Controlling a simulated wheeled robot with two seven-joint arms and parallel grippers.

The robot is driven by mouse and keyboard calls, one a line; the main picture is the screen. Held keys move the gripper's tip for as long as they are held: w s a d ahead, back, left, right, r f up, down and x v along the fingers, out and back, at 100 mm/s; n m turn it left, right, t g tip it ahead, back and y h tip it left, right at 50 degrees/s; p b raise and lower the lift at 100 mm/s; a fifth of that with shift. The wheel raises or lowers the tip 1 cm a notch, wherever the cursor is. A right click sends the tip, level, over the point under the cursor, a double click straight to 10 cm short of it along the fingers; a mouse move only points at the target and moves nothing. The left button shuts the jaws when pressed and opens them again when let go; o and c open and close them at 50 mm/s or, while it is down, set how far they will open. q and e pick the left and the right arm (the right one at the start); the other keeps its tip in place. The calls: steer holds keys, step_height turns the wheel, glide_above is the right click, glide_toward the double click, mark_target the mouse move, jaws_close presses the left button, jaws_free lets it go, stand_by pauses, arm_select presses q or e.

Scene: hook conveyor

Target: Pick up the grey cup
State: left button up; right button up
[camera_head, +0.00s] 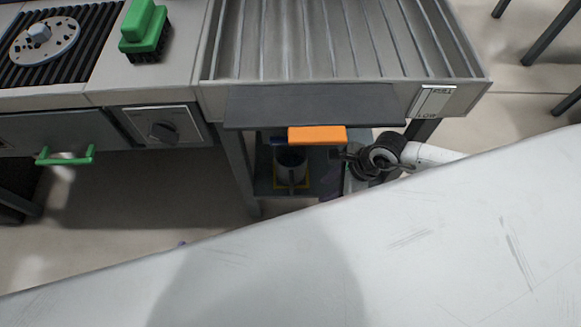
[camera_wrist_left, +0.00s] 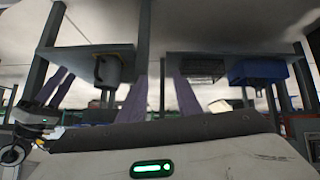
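The grey cup (camera_head: 291,165) stands on the low shelf under the conveyor, partly below an orange block. A grey cup-like thing (camera_wrist_left: 110,70) also shows upside down in the left wrist view, under a dark shelf. My right gripper (camera_head: 343,155) is dark and reaches in from the right, to the right of the cup with a gap between them. Its fingers are too small and dark to tell open from shut. My left gripper does not show in the head view.
The conveyor (camera_head: 460,78) overhangs the shelf. An orange block (camera_head: 317,135) sits just above and right of the cup. A yellow piece (camera_head: 291,184) lies under the cup. A stove unit with a green handle (camera_head: 65,160) is at the left. Floor (camera_head: 130,200) below it is clear.

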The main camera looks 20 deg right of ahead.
mark_target(291, 170)
steer(key=w+a+f, duration=0.1)
steer(key=a, duration=0.1)
steer(key=w+a+f+b, duration=0.1)
steer(key=w+a+f, duration=0.1)
steer(key=a, duration=0.1)
steer(key=w+a+f+b, duration=0.1)
steer(key=a, duration=0.2)
steer(key=shift+w+f, duration=0.25)
steer(key=shift+f, duration=0.1)
jaws_close()
